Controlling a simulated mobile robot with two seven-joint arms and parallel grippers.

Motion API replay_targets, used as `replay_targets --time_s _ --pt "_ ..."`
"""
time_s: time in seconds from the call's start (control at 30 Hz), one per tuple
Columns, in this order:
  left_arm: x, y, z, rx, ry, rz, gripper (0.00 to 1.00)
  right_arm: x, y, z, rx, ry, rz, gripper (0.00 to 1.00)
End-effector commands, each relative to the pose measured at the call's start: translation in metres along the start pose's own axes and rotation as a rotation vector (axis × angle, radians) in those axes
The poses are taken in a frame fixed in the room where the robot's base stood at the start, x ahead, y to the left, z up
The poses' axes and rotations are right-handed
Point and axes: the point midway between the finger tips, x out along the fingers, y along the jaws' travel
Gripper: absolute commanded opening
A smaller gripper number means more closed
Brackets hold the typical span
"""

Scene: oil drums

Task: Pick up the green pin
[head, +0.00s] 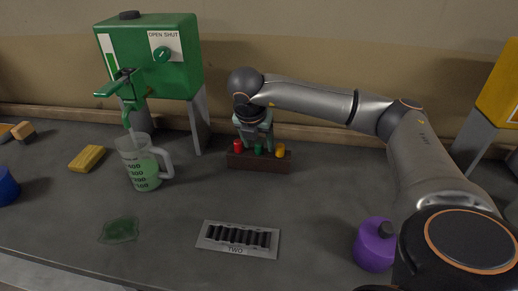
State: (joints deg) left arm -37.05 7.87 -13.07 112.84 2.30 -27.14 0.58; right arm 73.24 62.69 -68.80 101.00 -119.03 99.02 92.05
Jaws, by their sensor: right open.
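The green pin (258,150) stands in a dark brown block (258,165), between a red pin (238,146) and a yellow pin (280,150). My right gripper (257,146) points down over the block from behind, with its fingertips around or just behind the green pin. Its jaws are open; whether they touch the pin cannot be told. The lower part of the pin is hidden in the block. My left gripper does not show.
A green drum (180,75) on legs stands at the back left, its tap over a measuring jug (142,165). A slotted plate marked TWO (238,254) lies in front. A purple bottle (374,246) stands at right. A yellow block (88,158) and a green puddle (120,230) are at left.

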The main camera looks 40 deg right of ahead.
Motion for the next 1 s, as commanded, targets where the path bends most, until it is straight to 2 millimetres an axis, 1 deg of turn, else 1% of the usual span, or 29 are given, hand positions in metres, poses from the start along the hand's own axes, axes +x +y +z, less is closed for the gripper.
replay_targets --time_s 0.03,0.1,0.33,0.9,1.0 --pt "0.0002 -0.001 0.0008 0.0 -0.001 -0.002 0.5 0.0053 -0.0006 -0.0001 0.0 0.001 -0.001 0.65" --pt "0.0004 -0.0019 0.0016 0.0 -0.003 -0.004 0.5 0.009 -0.0006 -0.0002 -0.001 0.0 -0.001 0.65" --pt "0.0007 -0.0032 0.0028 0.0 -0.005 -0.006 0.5 0.0098 -0.0002 -0.0002 -0.001 0.0 0.001 0.65" --pt "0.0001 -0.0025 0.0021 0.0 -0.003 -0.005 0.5 0.0093 0.0001 -0.0003 -0.001 0.0 0.001 0.01" --pt "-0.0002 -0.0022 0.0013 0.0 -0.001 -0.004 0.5 0.0093 0.0001 -0.0004 -0.001 0.0 0.001 0.0"
